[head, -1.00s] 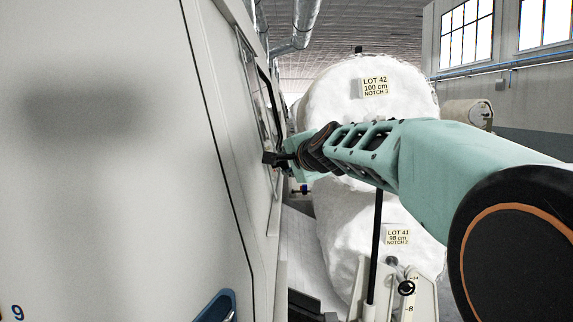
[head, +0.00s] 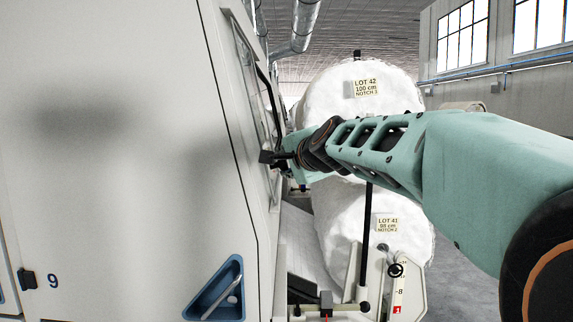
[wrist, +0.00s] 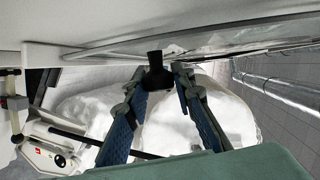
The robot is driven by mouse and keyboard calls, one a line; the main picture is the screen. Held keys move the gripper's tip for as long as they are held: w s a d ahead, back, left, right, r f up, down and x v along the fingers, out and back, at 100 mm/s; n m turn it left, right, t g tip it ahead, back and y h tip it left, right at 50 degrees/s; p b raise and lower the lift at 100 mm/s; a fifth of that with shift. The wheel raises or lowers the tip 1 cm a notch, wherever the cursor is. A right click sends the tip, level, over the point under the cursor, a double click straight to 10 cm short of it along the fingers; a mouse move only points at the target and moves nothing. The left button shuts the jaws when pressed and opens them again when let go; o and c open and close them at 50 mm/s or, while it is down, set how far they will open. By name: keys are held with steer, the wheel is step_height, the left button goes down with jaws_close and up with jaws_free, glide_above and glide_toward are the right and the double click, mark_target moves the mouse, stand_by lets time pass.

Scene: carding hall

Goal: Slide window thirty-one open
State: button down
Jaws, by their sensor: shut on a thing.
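A narrow window (head: 252,85) in a dark-edged frame sits in the side of the pale machine, seen very obliquely in the head view. Its glass also shows along the top of the wrist view (wrist: 235,40). No number is readable on it. A black knob-like handle (wrist: 155,62) stands out from the machine side at the window. My gripper (head: 276,158) is at this handle, and in the wrist view its two blue-padded fingers (wrist: 157,76) stand on either side of it. I am shut on the handle. How far the window is open cannot be told.
White fibre rolls labelled LOT 42 (head: 330,90) and LOT 41 (head: 350,225) stand close behind and below my arm. Grey floor (head: 460,285) shows at the right.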

steer(key=shift+s+f, duration=0.2)
steer(key=shift+s, duration=0.05)
steer(key=c, duration=1.7)
jaws_free()
steer(key=shift+o, duration=0.4)
steer(key=shift+r, duration=0.1)
steer(key=shift+r, duration=0.15)
